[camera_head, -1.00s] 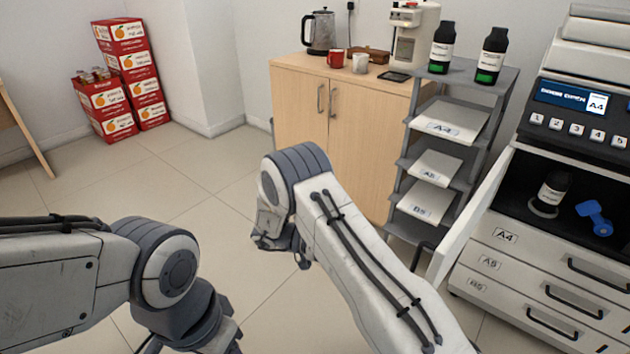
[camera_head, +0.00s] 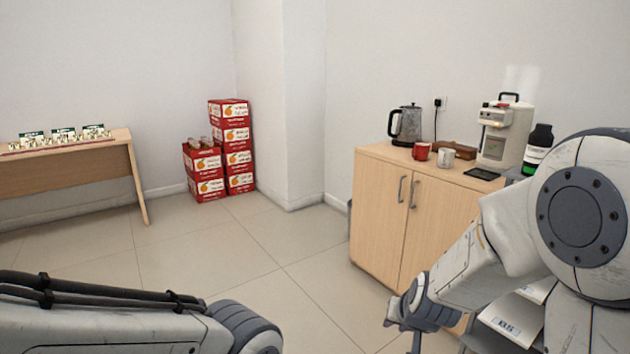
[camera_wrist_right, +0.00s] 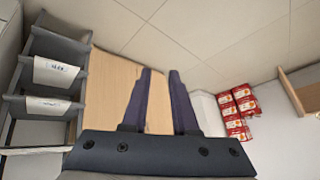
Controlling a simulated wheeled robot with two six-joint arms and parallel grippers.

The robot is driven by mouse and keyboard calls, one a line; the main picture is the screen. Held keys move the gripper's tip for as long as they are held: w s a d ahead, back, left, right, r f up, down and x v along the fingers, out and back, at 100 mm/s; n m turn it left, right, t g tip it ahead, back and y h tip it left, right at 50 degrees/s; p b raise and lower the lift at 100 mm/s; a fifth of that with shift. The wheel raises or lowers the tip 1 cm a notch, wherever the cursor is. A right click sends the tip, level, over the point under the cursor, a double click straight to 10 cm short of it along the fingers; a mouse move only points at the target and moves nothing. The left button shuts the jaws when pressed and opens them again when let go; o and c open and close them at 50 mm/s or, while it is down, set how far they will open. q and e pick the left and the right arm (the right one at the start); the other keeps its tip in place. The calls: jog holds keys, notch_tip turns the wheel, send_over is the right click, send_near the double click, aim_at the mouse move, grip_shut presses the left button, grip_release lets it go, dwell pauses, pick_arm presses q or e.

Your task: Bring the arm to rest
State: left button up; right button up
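My right arm is raised and folded at the right of the head view, its large elbow joint close to the camera. Its gripper (camera_head: 402,333) hangs low in front of the wooden cabinet (camera_head: 378,225). In the right wrist view the two dark fingers (camera_wrist_right: 160,72) stand apart with nothing between them, so it is open and empty. My left arm crosses the lower left corner of the head view. The left gripper is out of the picture.
A kettle (camera_head: 406,126), red mug (camera_head: 421,152), white mug (camera_head: 446,157) and coffee machine (camera_head: 504,133) stand on the cabinet. A grey paper rack (camera_wrist_right: 48,75) is beside it, partly hidden by my arm. Red boxes (camera_head: 238,150) and a wooden table (camera_head: 70,172) are farther back. Middle floor is clear.

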jog(key=s+d+f+n+g, duration=0.1)
jog(key=s+n+g, duration=0.3)
jog(key=s, duration=1)
jog(key=s+a+r+n+g, duration=0.1)
jog(key=s+a+r+n, duration=0.25)
jog(key=s+a, duration=0.35)
jog(key=s+a+r+n+g, duration=0.2)
jog(key=s+a+n, duration=0.2)
jog(key=s+a, duration=0.2)
notch_tip(320, 180, up, 27)
jog(key=p, duration=2.7)
jog(key=shift+f+m+y, duration=0.15)
jog(key=shift+m+y, duration=0.2)
jog(key=shift+y, duration=0.05)
jog(key=shift+w, duration=0.1)
jog(key=shift+a, duration=0.15)
